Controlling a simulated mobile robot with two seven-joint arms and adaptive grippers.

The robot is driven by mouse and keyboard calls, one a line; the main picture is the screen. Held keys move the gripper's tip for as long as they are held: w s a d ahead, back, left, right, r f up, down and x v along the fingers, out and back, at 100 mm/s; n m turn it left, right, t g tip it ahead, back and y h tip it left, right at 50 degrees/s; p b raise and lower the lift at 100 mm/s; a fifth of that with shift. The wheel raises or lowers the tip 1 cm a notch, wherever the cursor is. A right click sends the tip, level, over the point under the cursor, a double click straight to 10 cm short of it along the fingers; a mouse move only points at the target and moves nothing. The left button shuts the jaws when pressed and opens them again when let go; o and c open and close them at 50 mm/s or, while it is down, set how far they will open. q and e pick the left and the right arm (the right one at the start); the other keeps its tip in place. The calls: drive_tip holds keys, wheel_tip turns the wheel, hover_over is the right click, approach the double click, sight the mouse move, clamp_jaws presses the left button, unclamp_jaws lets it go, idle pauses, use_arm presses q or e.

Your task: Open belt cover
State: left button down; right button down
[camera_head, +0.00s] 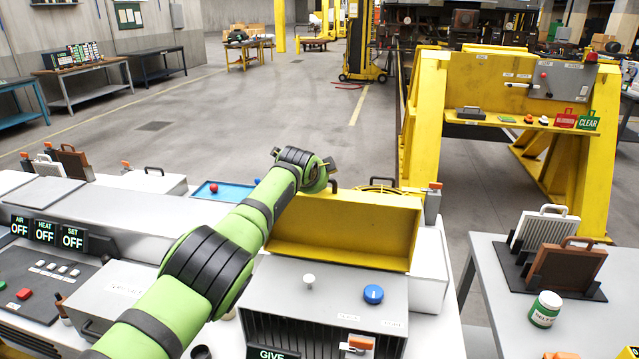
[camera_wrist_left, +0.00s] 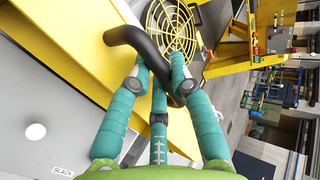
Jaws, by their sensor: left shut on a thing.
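The yellow belt cover (camera_head: 345,230) stands steeply raised at the back of a grey machine box (camera_head: 310,290) in the head view. Its black bar handle (camera_wrist_left: 124,36) sits at the cover's top edge and crosses the left wrist view. My left gripper (camera_wrist_left: 163,82) is shut on this handle, with its teal fingers around the bar. In the head view my green left arm reaches across the bench to the cover's top, and the gripper (camera_head: 328,172) is mostly hidden by its own wrist. My right gripper is in neither view.
A white knob (camera_head: 309,281) and a blue knob (camera_head: 373,294) stand on the grey box. A yellow round grille (camera_wrist_left: 172,28) lies beyond the handle. A side table (camera_head: 480,290) at right holds racked plates and a jar (camera_head: 545,309).

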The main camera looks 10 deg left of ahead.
use_arm(q)
drive_tip(key=shift+w+r, duration=0.1)
drive_tip(key=shift+r, duration=0.25)
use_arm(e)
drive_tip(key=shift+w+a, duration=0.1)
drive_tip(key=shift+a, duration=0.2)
use_arm(q)
drive_tip(key=c, duration=1.1)
unclamp_jaws()
drive_tip(key=shift+s+f, duration=0.1)
drive_tip(key=shift+s, duration=0.1)
drive_tip(key=shift+s+a+r, duration=0.15)
drive_tip(key=shift+s+r, duration=0.4)
drive_tip(key=shift+s, duration=0.3)
drive_tip(key=v, duration=1)
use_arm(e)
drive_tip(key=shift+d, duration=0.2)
use_arm(q)
drive_tip(key=shift+f, duration=0.1)
